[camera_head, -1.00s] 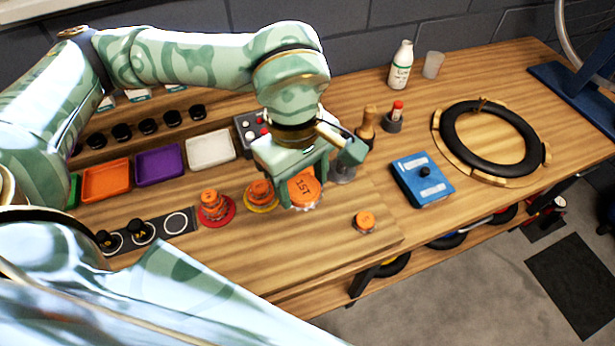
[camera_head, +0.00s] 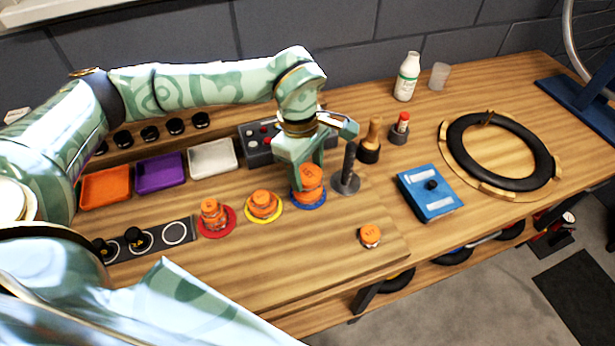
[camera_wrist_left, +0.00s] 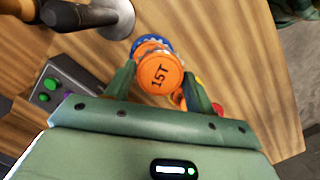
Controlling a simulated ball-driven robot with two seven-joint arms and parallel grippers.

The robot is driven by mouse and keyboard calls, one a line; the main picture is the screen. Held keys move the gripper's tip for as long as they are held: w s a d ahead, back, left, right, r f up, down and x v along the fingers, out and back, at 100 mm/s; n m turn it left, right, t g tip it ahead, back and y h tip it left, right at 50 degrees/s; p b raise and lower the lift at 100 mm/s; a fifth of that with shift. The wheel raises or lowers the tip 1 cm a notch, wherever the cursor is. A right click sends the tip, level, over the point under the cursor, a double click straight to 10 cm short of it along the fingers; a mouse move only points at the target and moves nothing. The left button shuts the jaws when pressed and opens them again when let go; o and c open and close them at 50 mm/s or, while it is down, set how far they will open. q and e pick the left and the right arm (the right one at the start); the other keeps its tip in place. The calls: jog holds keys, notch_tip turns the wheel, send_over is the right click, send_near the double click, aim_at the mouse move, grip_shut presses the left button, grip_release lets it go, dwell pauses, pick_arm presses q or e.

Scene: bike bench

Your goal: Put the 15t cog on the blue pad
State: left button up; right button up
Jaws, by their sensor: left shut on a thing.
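The 15t cog (camera_head: 311,172) is orange, with its 15T label facing the camera in the left wrist view (camera_wrist_left: 160,76). My left gripper (camera_head: 307,178) is shut on it, with one finger on each side in the left wrist view. The cog is over the blue pad (camera_head: 309,205), where more orange shows beneath it. The blue rim also shows past the cog in the left wrist view (camera_wrist_left: 138,43). I cannot tell whether the held cog touches what is below. My right gripper is not in view.
A red pad (camera_head: 231,226) and a yellow pad (camera_head: 278,212) with orange cogs stand to the left. A dark upright post (camera_head: 348,165) is close on the right. A loose orange cog (camera_head: 370,235) lies near the front edge. A blue box (camera_head: 430,192) lies farther right.

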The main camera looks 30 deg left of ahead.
aim_at(307, 178)
pick_arm(q)
jog(key=shift+w+a+f, duration=0.2)
jog(key=shift+w+f, duration=0.15)
jog(key=shift+f, duration=0.1)
jog(key=shift+w+a+f+b, duration=0.1)
jog(key=shift+w+f+b, duration=0.1)
jog(key=shift+f, duration=0.75)
jog(key=shift+w+f+b, duration=0.1)
jog(key=shift+f+b, duration=0.1)
jog(key=shift+f, duration=0.7)
jog(key=shift+s+f, duration=0.1)
jog(key=o, duration=1)
jog(key=r, duration=0.4)
jog(key=a+r+p, duration=0.1)
jog(key=r, duration=0.3)
jog(key=r+p, duration=0.1)
jog(key=r, duration=0.3)
jog(key=shift+a+r, duration=0.15)
jog(key=shift+a, duration=0.05)
